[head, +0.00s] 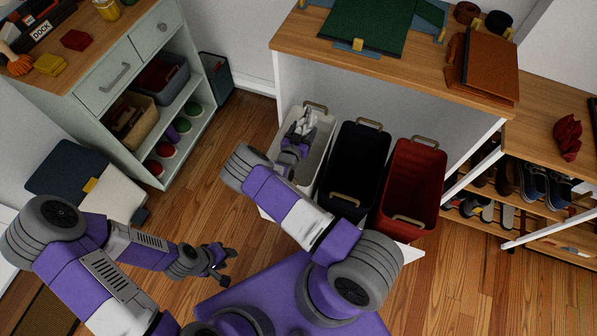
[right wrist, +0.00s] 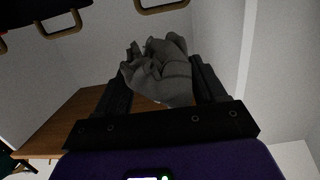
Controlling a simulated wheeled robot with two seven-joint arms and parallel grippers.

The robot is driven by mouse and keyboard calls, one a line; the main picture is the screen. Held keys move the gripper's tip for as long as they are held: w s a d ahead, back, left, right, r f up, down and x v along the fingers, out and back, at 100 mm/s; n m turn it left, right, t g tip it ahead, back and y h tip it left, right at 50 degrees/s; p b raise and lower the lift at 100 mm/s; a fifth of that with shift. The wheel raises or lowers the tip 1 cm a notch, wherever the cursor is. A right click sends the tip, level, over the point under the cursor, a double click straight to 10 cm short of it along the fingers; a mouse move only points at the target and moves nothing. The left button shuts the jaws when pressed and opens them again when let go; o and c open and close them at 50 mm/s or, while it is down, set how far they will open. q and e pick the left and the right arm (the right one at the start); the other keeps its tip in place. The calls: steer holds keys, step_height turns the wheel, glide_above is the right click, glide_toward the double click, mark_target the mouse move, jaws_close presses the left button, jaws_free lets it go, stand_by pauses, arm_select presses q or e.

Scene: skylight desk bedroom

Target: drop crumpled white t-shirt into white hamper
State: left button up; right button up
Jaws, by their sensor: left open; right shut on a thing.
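The crumpled t-shirt (right wrist: 160,75) looks grey in the shaded right wrist view, bunched between the two dark fingers. My right gripper (head: 303,123) is shut on it and reaches over the white hamper (head: 319,152), the leftmost of three in the head view. In that view the shirt is hard to separate from the gripper, and whether it hangs below the rim is unclear. My forearm hides part of the hamper's front. My left gripper (head: 221,266) is open and empty above the wooden floor, well away from the hampers.
A black hamper (head: 355,160) and a red hamper (head: 412,180) stand close to the right of the white one. A wooden desk top (head: 295,32) lies behind and above them. A shelf unit (head: 150,150) stands left, a shoe rack right. Floor between is bare.

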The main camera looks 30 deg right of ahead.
steer(key=o, duration=1.2)
steer(key=shift+r, duration=0.15)
step_height(320, 180, up, 10)
steer(key=p, duration=0.3)
